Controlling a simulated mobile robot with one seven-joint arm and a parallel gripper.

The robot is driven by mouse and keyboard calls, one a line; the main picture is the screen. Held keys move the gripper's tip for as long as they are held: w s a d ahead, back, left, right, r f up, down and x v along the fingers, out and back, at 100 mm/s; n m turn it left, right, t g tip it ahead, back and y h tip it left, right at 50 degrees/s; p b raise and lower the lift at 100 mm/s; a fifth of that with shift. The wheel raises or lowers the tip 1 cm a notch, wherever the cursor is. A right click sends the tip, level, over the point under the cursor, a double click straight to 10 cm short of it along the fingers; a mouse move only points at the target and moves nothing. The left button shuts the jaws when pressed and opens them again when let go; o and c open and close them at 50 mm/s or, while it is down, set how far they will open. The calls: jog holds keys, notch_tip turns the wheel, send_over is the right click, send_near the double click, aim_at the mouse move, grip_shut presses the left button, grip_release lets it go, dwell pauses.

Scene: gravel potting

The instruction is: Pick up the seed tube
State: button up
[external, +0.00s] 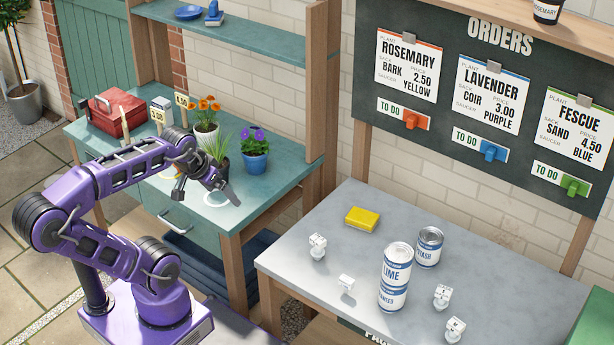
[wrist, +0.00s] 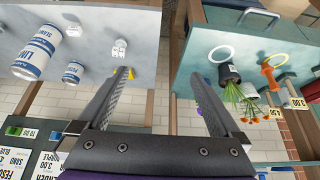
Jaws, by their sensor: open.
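I cannot make out a seed tube for certain in either view. A dark container with a white ROSEMARY label (external: 547,10) stands on top of the orders board, cut off by the picture's upper edge; I cannot tell if it is a tube. My gripper (external: 205,193) is in front of the teal bench's right part in the external view. In the wrist view my gripper (wrist: 165,76) has its two fingers spread wide, with nothing between them.
The teal bench (external: 138,195) bears potted flowers (external: 255,150), a red toolbox (external: 112,115) and price tags.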

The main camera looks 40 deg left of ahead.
jog(key=shift+c, duration=1)
